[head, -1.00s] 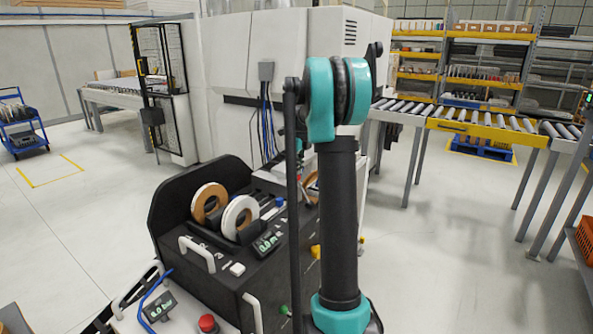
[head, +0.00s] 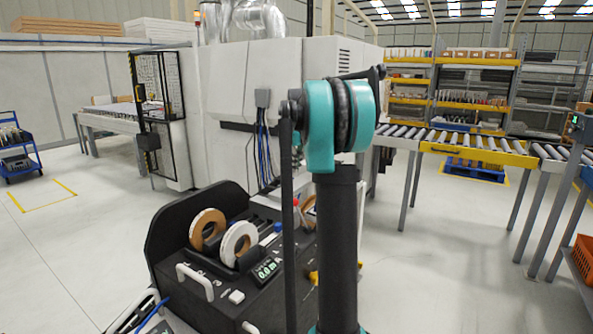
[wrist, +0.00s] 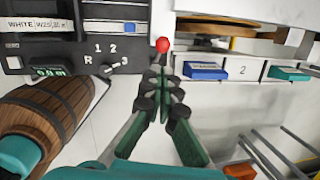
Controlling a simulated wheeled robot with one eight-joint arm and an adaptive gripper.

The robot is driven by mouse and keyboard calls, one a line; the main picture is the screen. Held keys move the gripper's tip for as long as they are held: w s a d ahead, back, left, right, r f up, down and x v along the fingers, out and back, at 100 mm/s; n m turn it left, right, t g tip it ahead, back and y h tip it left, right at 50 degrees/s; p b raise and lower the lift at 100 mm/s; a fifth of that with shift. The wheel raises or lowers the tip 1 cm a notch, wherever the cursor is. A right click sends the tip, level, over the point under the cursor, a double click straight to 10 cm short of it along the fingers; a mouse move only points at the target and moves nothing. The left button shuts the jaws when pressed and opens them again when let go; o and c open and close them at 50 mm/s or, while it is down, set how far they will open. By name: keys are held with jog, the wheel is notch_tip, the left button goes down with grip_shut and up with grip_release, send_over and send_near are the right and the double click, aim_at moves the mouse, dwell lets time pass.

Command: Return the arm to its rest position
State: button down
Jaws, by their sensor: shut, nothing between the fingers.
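My arm (head: 336,230) stands upright in the middle of the head view, black with a teal joint at its top. My gripper is not visible in that view; the arm and the machine in front leave it hidden. In the wrist view my gripper (wrist: 161,88) shows two green fingers with black joints, with their tips together and nothing between them. A small red ball (wrist: 162,45) appears just beyond the tips; whether they touch cannot be told.
A black console (head: 215,275) with a brown reel (head: 207,229) and a white reel (head: 239,243) stands left of my arm. A large white machine (head: 225,85) is behind it. A roller conveyor (head: 475,152) runs to the right. Open floor (head: 75,240) lies left.

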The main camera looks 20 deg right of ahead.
jog(key=s+a+f+n, duration=0.5)
jog(key=s+f+n, duration=0.4)
jog(key=s, duration=0.3)
jog(key=s+a+f+n+t, duration=0.1)
jog(key=s+a+f+n, duration=0.4)
jog(key=s+f+n, duration=0.3)
jog(key=s+a+f+n+t, duration=0.1)
jog(key=s+a+f+n, duration=0.4)
jog(key=s+f+n, duration=0.4)
jog(key=s+n, duration=0.4)
jog(key=s, duration=0.4)
jog(key=shift+s+f, duration=0.35)
jog(key=shift+s, duration=0.05)
jog(key=shift+a, duration=0.1)
